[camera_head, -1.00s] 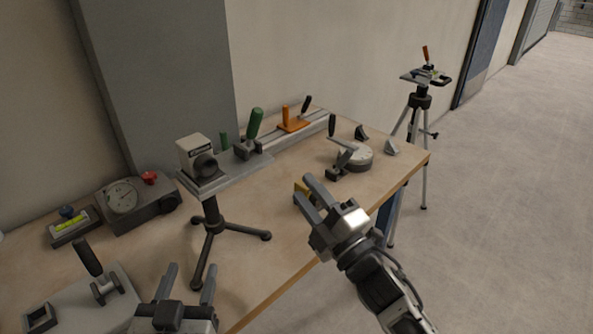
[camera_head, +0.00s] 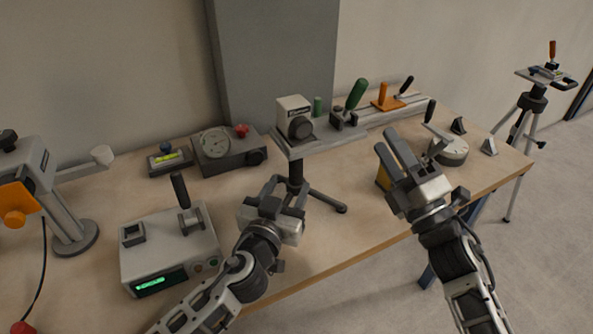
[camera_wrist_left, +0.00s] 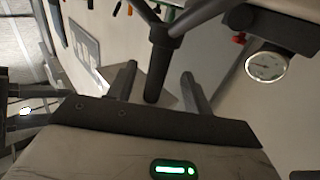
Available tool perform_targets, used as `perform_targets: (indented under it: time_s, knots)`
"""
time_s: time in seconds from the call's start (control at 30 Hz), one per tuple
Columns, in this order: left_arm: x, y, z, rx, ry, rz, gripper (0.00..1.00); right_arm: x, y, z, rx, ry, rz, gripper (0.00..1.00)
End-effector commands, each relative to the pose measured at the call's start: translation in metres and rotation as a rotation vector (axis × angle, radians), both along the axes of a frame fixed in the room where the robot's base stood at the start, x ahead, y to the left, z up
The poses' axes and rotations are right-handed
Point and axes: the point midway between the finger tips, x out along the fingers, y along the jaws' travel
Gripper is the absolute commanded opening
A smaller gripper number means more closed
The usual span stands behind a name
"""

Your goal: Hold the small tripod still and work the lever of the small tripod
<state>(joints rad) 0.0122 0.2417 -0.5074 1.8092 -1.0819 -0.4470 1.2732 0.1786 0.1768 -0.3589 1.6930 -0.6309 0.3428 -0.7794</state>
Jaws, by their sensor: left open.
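A pale box with a dark round knob (camera_head: 299,127) sits on the plate. No lever on the tripod can be made out for certain. In the left wrist view the open fingers (camera_wrist_left: 158,85) stand on either side of the post (camera_wrist_left: 155,72), with gaps. My right gripper (camera_head: 387,142) looks open and empty, above the table to the right of the tripod.
A grey box with a green display (camera_head: 165,245) stands at front left. A gauge box (camera_head: 229,152) and a level (camera_head: 170,160) are behind it. A green-handled clamp (camera_head: 354,98) and a round dial base (camera_head: 449,150) are at the right. A tall tripod (camera_head: 533,105) stands beyond the table.

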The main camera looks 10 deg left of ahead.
Motion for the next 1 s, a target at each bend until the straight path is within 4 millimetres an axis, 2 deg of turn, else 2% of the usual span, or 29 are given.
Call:
perform_targets:
  time_s: [0.1,0.3,0.47,0.73,0.77,0.9,0.93,1.0]
  knots:
    - [0.023,-0.003,0.001,0.002,-0.003,-0.001,0.50,0.000,0.000,0.000,0.001,0.001,0.000,0.36]
    - [0.048,-0.006,0.000,0.001,-0.001,-0.001,0.50,0.000,0.000,0.000,0.001,0.001,0.000,0.36]
    - [0.056,-0.007,0.000,0.001,0.000,0.000,0.50,0.000,0.000,0.000,0.001,0.001,0.000,0.36]
    - [0.056,-0.007,0.000,0.000,0.000,-0.001,0.50,0.000,0.000,0.000,0.001,0.001,0.000,0.36]
    - [0.056,-0.007,0.000,0.000,0.000,-0.001,0.45,0.000,0.000,0.000,0.001,0.001,0.000,0.36]
    - [0.056,-0.007,0.000,0.000,0.000,-0.001,0.06,0.000,0.000,0.000,0.001,0.001,0.000,0.36]
    - [0.056,-0.007,0.000,0.000,0.000,-0.001,0.00,0.000,0.000,0.000,0.001,0.001,0.000,0.36]
    - [0.056,-0.007,0.000,0.000,0.000,-0.001,0.00,0.000,0.000,0.000,0.001,0.001,0.000,0.36]
